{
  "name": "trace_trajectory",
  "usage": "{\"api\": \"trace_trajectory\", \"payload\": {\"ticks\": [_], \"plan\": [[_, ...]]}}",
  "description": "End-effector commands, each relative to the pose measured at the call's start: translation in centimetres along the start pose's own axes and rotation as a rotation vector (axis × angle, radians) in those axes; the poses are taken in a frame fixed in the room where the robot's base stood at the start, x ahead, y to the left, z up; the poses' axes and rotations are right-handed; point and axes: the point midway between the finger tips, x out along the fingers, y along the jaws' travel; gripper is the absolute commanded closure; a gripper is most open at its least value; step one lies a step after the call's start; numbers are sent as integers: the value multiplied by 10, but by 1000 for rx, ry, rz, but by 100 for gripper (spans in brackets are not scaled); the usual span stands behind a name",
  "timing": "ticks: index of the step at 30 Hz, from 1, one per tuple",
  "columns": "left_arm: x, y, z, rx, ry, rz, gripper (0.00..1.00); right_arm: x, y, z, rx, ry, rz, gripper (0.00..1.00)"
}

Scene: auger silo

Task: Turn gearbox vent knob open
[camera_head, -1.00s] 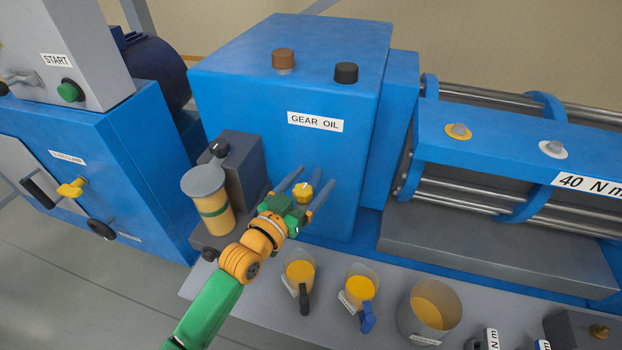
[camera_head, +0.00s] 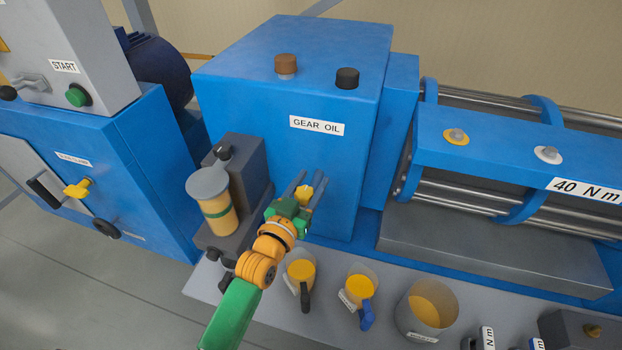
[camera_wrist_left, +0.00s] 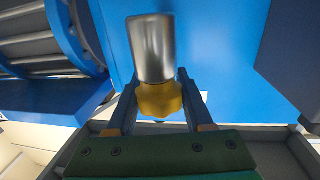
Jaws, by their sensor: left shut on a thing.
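A yellow lobed knob (camera_head: 304,194) sits low on the front face of the blue gearbox (camera_head: 345,165), which is labelled GEAR OIL. My left gripper (camera_head: 308,185) is shut on this knob, one finger on each side. In the left wrist view the knob (camera_wrist_left: 159,98) lies between the fingers, with a silver cylinder (camera_wrist_left: 151,48) in line with it. On the gearbox top are a brown knob (camera_head: 286,63) and a black knob (camera_head: 347,77), both clear of my gripper. No label marks which knob is the vent. My right gripper is not in view.
A yellow-filled cup with a grey lid (camera_head: 209,184) stands close left of my left arm. Several beakers (camera_head: 300,271) of yellow liquid stand on the grey ledge below. A barred frame (camera_head: 500,140) is to the right.

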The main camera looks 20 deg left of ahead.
Motion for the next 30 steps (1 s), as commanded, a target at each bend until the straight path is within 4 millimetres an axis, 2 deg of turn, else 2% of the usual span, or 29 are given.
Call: {"api": "trace_trajectory", "payload": {"ticks": [5, 6, 9, 19, 27, 30], "plan": [[0, 0, 0, 1, 3, 0, 100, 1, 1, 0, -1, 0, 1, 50], [0, 0, 0, 1, 3, 0, 46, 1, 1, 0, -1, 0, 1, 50], [0, 0, 0, 1, 2, 0, 19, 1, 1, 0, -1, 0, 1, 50], [-4, 0, 1, 1, 1, 0, 19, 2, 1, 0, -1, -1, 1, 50], [-59, -1, 3, 1, -1, 0, 19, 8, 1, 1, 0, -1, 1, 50], [-69, -1, 2, 0, 0, 0, 19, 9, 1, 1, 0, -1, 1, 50]]}}
